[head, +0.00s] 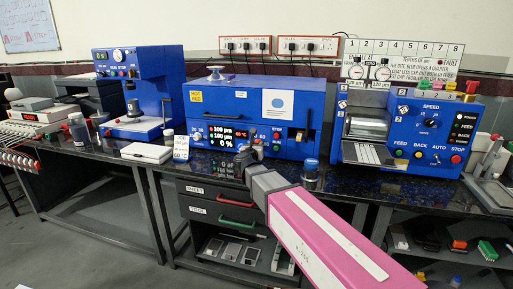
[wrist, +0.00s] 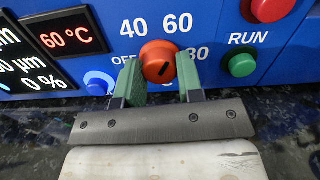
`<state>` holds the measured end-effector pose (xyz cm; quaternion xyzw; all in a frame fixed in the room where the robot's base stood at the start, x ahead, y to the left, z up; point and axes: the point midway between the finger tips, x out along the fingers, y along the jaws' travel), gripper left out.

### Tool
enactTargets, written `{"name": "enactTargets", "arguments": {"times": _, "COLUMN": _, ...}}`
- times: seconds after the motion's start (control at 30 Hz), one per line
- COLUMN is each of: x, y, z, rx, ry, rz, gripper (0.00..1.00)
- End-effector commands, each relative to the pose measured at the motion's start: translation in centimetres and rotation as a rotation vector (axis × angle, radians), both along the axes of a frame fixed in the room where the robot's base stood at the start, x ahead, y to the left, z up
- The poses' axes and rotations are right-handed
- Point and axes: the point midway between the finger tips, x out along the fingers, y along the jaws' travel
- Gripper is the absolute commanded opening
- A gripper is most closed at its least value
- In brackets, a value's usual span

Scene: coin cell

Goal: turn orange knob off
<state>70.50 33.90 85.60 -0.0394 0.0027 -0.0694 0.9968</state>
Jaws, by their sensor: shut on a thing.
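The orange knob (wrist: 158,58) is on the blue machine's front panel (wrist: 205,20) in the wrist view. Labels OFF, 40, 60 and 80 ring it, and a dark slanted slot marks its face. A display (wrist: 66,40) left of it reads 60 °C. My gripper (wrist: 160,75) has its two green-padded fingers on either side of the knob, shut on it. In the head view my gripper (head: 255,152) is at the panel of the middle blue machine (head: 235,108), and it hides most of the knob there.
A red button (wrist: 268,8) and a green RUN button (wrist: 242,64) sit right of the knob. A blue knob (wrist: 98,82) is to its left. A blue-capped jar (head: 311,170) stands on the dark counter, right of my gripper. Drawers (head: 215,205) are below.

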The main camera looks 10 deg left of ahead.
Motion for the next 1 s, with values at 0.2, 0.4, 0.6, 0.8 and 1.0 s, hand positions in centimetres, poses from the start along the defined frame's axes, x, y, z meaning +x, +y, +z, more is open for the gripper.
{"name": "enactTargets", "arguments": {"times": 0.2, "x": -0.02, "y": 0.00, "z": -0.01, "rx": -0.088, "ry": 0.012, "rz": 0.000, "gripper": 0.11}}
{"name": "enactTargets", "arguments": {"times": 0.4, "x": -0.03, "y": -0.01, "z": -0.01, "rx": -0.243, "ry": 0.034, "rz": 0.000, "gripper": 0.11}}
{"name": "enactTargets", "arguments": {"times": 0.6, "x": -0.03, "y": -0.01, "z": 0.00, "rx": -0.430, "ry": 0.060, "rz": 0.001, "gripper": 0.11}}
{"name": "enactTargets", "arguments": {"times": 0.8, "x": -0.03, "y": -0.02, "z": 0.00, "rx": -0.618, "ry": 0.087, "rz": 0.001, "gripper": 0.11}}
{"name": "enactTargets", "arguments": {"times": 1.0, "x": -0.03, "y": -0.02, "z": 0.00, "rx": -0.806, "ry": 0.113, "rz": 0.001, "gripper": 0.11}}
